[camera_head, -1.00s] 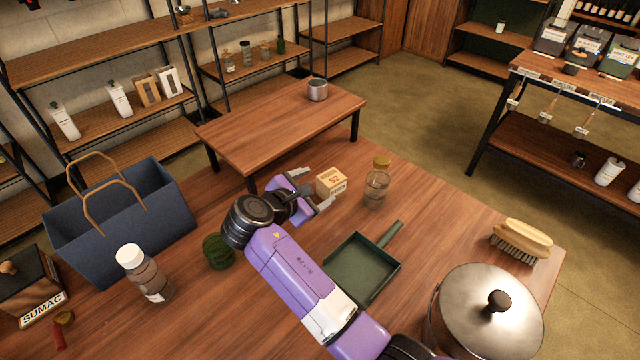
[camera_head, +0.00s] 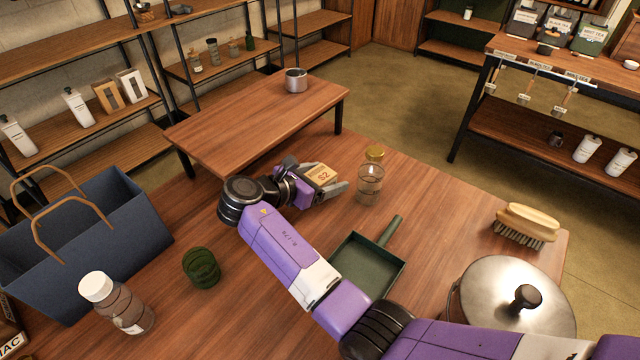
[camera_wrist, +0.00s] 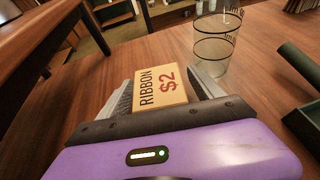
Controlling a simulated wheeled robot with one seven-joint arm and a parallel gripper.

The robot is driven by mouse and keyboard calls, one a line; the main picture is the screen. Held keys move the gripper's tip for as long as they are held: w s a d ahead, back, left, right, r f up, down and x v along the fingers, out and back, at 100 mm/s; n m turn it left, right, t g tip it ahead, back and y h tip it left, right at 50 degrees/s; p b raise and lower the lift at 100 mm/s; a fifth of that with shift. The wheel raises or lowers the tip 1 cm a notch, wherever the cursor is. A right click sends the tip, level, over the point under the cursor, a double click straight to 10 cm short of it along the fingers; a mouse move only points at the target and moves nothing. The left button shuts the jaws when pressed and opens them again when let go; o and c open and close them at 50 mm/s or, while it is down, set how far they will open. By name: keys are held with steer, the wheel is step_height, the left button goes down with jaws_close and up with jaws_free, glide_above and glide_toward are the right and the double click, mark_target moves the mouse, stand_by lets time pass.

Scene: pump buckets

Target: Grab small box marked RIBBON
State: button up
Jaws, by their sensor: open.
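In the wrist view my gripper (camera_wrist: 163,90) is open around the box. The lower part of the box is hidden behind the gripper body, and I cannot tell whether either finger touches it.
A glass jar (camera_head: 370,178) stands just right of the box. A green dustpan (camera_head: 368,266), a brush (camera_head: 526,224) and a metal pot (camera_head: 510,300) lie to the right. A green round object (camera_head: 201,268), a bottle (camera_head: 117,304) and a blue bag (camera_head: 90,240) are left.

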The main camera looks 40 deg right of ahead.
steer(key=shift+d+f, duration=0.25)
steer(key=shift+d, duration=0.3)
steer(key=c, duration=1.5)
steer(key=shift+o, duration=0.2)
steer(key=shift+r, duration=0.15)
